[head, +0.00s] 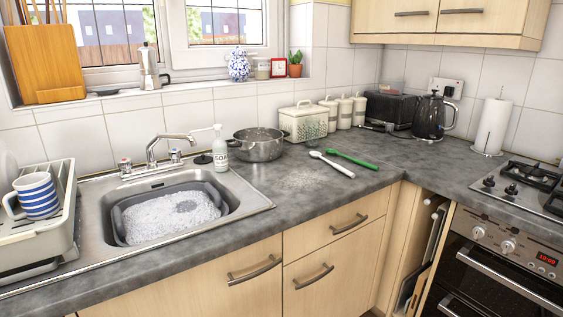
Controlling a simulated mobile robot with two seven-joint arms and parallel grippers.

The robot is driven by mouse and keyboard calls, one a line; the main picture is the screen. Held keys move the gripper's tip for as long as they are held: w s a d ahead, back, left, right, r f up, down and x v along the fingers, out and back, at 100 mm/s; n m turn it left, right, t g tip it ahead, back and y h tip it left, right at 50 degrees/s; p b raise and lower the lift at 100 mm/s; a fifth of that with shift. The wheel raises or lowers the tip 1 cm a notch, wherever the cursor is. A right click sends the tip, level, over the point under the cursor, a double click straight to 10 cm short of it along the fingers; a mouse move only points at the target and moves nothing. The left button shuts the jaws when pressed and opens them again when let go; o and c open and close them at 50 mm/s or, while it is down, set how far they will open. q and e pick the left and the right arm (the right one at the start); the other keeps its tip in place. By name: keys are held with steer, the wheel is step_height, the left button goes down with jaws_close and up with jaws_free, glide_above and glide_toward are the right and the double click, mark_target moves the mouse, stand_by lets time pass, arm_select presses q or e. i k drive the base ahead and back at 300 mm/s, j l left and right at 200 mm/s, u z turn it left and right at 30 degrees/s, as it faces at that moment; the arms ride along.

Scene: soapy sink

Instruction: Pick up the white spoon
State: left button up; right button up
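The white spoon (332,164) lies flat on the grey worktop, right of the sink and in front of the metal pot. Its rounded end points to the back left and its handle runs toward the front right. A green spoon-like utensil (352,159) lies just behind and to the right of it, apart from it. Neither of my grippers shows in the head view.
The sink holds a grey basin (119,222) of suds. A soap bottle (220,150) and a metal pot (259,146) stand left of the spoon. A cream bin (303,123) stands behind it.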

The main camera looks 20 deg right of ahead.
mark_target(316, 154)
steer(key=i+l+u, duration=0.15)
steer(key=l+u, duration=0.15)
steer(key=l, duration=0.45)
steer(key=l+u, duration=0.3)
steer(key=l, duration=0.45)
steer(key=i, duration=0.05)
